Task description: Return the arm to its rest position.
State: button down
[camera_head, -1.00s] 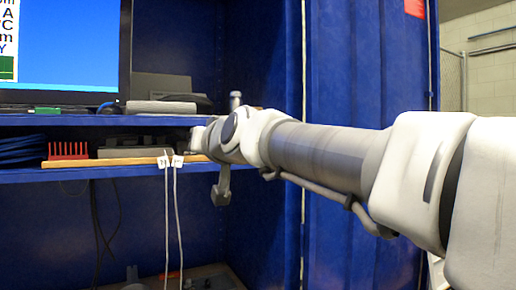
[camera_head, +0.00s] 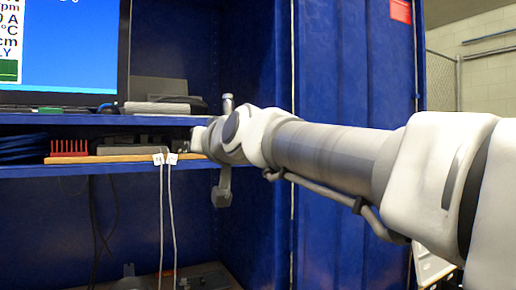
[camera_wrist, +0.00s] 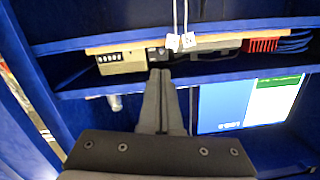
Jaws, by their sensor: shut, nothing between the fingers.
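My gripper (camera_wrist: 160,74) shows in the wrist view with its two dark fingers together and nothing between them. The fingers point at the blue cabinet's shelf, and their tips overlap its edge in the picture; I cannot tell whether they touch. In the head view my arm (camera_head: 325,150) reaches from the right edge toward the shelf. The fingers cannot be made out there.
A blue cabinet (camera_head: 340,90) holds a monitor (camera_head: 60,50) on its upper shelf. The lower shelf (camera_head: 75,171) carries a red comb-like part (camera_head: 69,147), blue cables (camera_head: 22,147) and a wooden board (camera_head: 120,158). Two tagged white cables (camera_head: 162,205) hang in front.

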jog(key=s+d+f+m+g+h, duration=0.2)
jog(key=s+d+f+g+h, duration=0.1)
jog(key=s+d+f, duration=0.65)
jog(key=s+d+f+m+g+h, duration=0.1)
jog(key=s+d+f+g+h, duration=0.2)
jog(key=s+d+f, duration=0.65)
jog(key=s+d+f+m+g+h, duration=0.2)
jog(key=s+d+f+h, duration=0.3)
jog(key=d+f, duration=0.8)
notch_tip(320, 180, up, 17)
jog(key=a+y+p, duration=0.1)
jog(key=a+p, duration=0.2)
jog(key=p, duration=1.6)
jog(key=shift+s+f+p, duration=0.2)
jog(key=shift+s+p, duration=0.1)
jog(key=shift+s, duration=0.1)
